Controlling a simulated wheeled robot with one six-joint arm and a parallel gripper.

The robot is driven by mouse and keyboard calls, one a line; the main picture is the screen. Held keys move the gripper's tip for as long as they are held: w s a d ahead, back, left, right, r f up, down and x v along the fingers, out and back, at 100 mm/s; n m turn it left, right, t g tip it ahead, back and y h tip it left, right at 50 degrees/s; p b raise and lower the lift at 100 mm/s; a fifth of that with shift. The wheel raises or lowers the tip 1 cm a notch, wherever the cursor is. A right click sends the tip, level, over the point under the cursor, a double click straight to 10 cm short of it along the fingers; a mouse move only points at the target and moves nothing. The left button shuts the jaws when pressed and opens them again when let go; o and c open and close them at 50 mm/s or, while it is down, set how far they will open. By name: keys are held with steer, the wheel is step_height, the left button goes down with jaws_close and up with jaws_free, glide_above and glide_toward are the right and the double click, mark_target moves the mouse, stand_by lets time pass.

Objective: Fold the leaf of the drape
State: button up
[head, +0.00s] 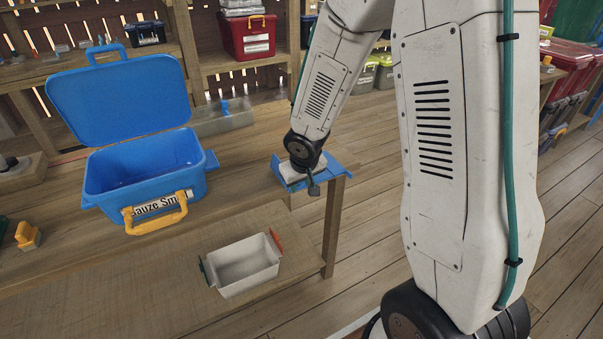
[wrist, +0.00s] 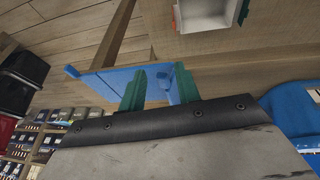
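A blue sheet-like piece, which seems to be the drape (head: 338,166), lies at the right corner of the wooden bench, partly under my gripper. In the wrist view the blue piece (wrist: 100,84) shows as a flat panel with an upright edge, beyond and between the fingers. My gripper (wrist: 160,88) has two green fingers standing apart, with blue material showing in the gap. I see no firm grip on it. In the head view the wrist and my gripper (head: 312,185) are right over the blue piece, and the fingers are mostly hidden.
A blue bin (head: 145,172) with its lid (head: 118,98) open stands left on the bench. A small white bin (head: 243,266) sits at the front, with a green and a red handle. A red bin (head: 247,36) is on the back shelf. Floor is clear beyond the bench's right edge.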

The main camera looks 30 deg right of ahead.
steer(key=shift+d+v, duration=0.15)
steer(key=shift+v, duration=1.15)
steer(key=shift+d+v, duration=0.1)
steer(key=shift+v, duration=1.25)
steer(key=shift+s, duration=0.15)
steer(key=shift+c, duration=0.2)
